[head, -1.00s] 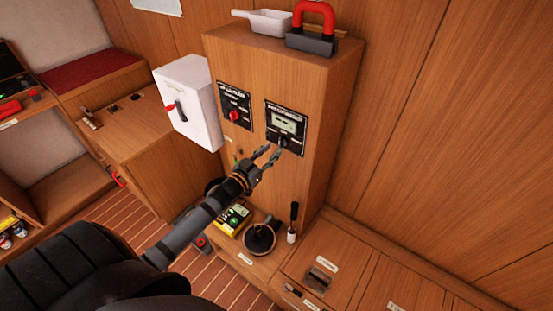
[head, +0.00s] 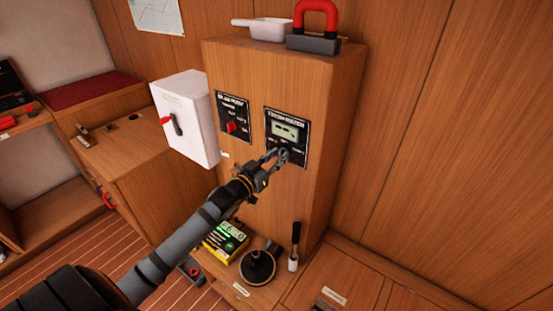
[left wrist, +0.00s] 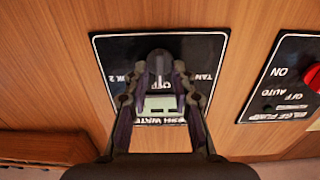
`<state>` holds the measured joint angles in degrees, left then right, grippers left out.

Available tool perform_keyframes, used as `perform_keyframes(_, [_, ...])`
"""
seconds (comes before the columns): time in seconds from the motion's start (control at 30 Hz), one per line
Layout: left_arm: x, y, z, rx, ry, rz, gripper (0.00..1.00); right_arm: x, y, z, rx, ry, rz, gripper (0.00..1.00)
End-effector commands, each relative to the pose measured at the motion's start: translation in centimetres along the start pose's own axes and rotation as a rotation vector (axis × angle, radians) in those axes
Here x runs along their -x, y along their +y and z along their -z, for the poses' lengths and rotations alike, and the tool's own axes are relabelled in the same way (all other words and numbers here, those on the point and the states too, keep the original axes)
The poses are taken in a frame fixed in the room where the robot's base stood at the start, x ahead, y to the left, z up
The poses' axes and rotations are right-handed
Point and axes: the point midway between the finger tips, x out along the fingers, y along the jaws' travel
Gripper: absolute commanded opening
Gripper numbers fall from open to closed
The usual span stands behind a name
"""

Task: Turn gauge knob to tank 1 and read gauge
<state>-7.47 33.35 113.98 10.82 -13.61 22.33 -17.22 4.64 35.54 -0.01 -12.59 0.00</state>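The black fresh water gauge panel (head: 301,117) is on the front of the wooden cabinet, with a pale green screen (head: 285,130) whose content I cannot read. In the left wrist view the panel (left wrist: 104,50) appears upside down. Its dark knob (left wrist: 159,62) has a light pointer line towards the OFF label. A TANK 2 label is at the left, and a partly hidden TANK label is at the right. My left gripper (head: 277,156) is at the knob. In the wrist view its fingers (left wrist: 159,72) stand open on either side, with gaps showing. My right gripper is not in view.
The bilge pump panel (head: 233,108) with a red knob is just left. A white box (head: 188,115) with a red-handled switch sticks out further left.

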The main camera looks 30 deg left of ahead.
Motion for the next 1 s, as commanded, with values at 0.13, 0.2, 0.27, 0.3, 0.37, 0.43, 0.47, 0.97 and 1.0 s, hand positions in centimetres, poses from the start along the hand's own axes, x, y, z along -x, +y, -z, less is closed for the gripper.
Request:
perform_keyframes(0.13, [0.0,0.0,0.0,0.0,0.0,0.0,0.01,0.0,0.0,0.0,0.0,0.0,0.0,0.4])
perform_keyframes(0.2, [0.0,0.0,0.0,0.0,0.0,0.0,0.0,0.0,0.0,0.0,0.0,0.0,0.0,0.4])
perform_keyframes(0.27, [0.0,0.0,-0.1,0.0,0.0,0.0,0.0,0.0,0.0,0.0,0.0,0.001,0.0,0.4])
perform_keyframes(0.3, [0.0,0.0,-0.1,0.0,0.0,0.0,0.0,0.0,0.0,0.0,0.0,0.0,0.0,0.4])
perform_keyframes(0.37, [0.0,0.0,-0.1,0.001,0.0,0.0,0.0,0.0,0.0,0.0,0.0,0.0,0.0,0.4])
perform_keyframes(0.43, [0.0,0.0,0.0,0.005,-0.001,0.0,0.0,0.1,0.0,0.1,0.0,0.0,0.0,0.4])
perform_keyframes(0.47, [0.0,0.0,0.0,0.009,-0.001,0.0,0.0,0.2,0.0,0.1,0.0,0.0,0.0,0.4])
perform_keyframes(0.97, [0.0,-0.1,0.3,0.302,-0.003,0.001,0.0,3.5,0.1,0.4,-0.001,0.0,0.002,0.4])
perform_keyframes(1.0, [0.0,-0.1,0.3,0.338,-0.002,0.001,0.0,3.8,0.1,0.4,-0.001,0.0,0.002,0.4])
